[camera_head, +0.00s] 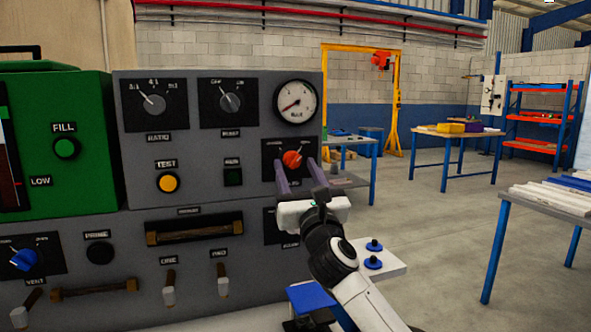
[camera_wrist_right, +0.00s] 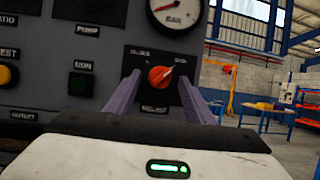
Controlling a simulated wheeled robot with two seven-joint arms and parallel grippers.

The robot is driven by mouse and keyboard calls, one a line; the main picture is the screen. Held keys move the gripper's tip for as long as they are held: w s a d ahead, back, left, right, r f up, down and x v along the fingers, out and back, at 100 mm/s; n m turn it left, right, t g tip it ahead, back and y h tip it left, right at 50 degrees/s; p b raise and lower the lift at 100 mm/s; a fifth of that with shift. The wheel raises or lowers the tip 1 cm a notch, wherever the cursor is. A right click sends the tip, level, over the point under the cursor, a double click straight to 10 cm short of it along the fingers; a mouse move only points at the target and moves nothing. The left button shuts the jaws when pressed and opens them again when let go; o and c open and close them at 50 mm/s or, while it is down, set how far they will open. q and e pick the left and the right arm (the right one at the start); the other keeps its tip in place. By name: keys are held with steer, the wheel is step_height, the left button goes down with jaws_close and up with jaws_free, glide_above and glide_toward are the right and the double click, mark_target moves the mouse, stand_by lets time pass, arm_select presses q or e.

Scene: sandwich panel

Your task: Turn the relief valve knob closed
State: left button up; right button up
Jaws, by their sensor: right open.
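The relief valve knob (camera_head: 292,159) is orange-red and sits on a black plate (camera_head: 272,147) on the grey panel, below the round gauge. In the right wrist view the knob (camera_wrist_right: 160,76) shows between the two fingers, with its white pointer mark toward the upper right, near the end of the printed scale. My right gripper (camera_head: 296,165) is open, with its purple fingers on either side of the knob. In the right wrist view the gripper (camera_wrist_right: 160,95) has a gap on both sides of the knob; I cannot tell how far its tips are from the panel. My left gripper is not in view.
The pressure gauge (camera_head: 296,101) is just above the knob. Grey selector knobs (camera_head: 153,103), a yellow TEST button (camera_head: 168,183) and a drawer-like handle (camera_head: 194,232) are to the left. A green unit (camera_head: 90,130) stands at the far left. Open floor (camera_head: 440,220) lies right of the panel.

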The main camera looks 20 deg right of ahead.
steer(key=shift+w+r, duration=0.2)
steer(key=shift+w, duration=0.25)
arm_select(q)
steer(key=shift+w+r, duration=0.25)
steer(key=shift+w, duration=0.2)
